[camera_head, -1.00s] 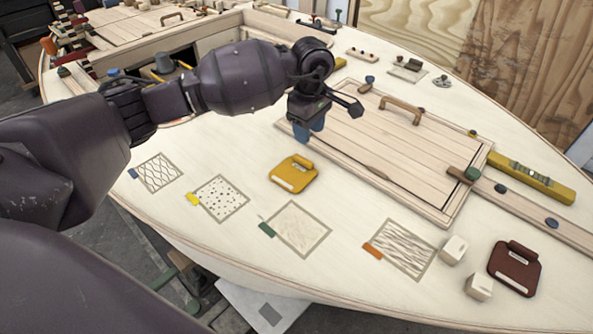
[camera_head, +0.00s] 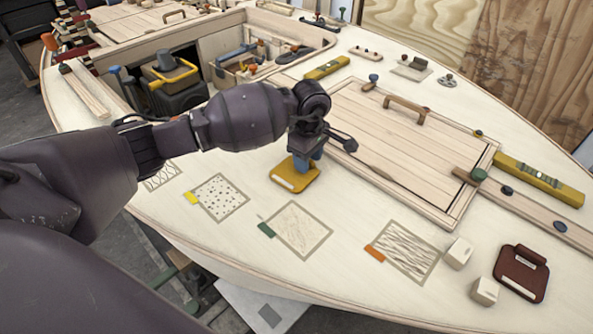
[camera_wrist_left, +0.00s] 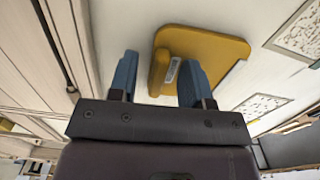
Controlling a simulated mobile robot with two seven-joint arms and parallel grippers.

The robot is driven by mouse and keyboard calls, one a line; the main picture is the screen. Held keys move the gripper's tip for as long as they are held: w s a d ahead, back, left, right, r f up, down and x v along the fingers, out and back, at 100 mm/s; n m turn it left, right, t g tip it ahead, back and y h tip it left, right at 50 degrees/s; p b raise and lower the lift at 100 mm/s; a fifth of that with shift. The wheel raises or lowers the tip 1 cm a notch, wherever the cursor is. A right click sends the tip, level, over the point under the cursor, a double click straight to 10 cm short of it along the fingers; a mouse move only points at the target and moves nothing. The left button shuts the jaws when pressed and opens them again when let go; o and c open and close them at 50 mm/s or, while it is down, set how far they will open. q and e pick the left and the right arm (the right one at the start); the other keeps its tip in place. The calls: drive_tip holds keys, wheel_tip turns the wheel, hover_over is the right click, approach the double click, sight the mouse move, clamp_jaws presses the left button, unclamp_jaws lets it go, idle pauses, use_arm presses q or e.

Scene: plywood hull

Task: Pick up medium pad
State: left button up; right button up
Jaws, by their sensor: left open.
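A yellow pad (camera_head: 291,180) with a raised grip and a pale label lies flat on the light deck. I take it as the medium pad, though its label is too small to read. My left gripper (camera_head: 305,165) is over the pad's far side, with its blue fingers pointing down. In the left wrist view the fingers (camera_wrist_left: 156,82) are apart, and the yellow pad (camera_wrist_left: 215,45) shows between and beyond them. The pad's grip (camera_wrist_left: 160,72) lies between the fingers, nearer the right one. My right gripper is not in view.
A dark red pad (camera_head: 521,274) lies at the right, beside two white blocks (camera_head: 485,291). Textured squares (camera_head: 220,198) line the near deck. A planked hatch (camera_head: 400,140) with a wooden handle lies right of my gripper. A yellow level (camera_head: 540,180) lies beyond it.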

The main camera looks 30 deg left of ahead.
use_arm(q)
drive_tip(key=shift+r, duration=0.1)
drive_tip(key=shift+c, duration=0.3)
clamp_jaws()
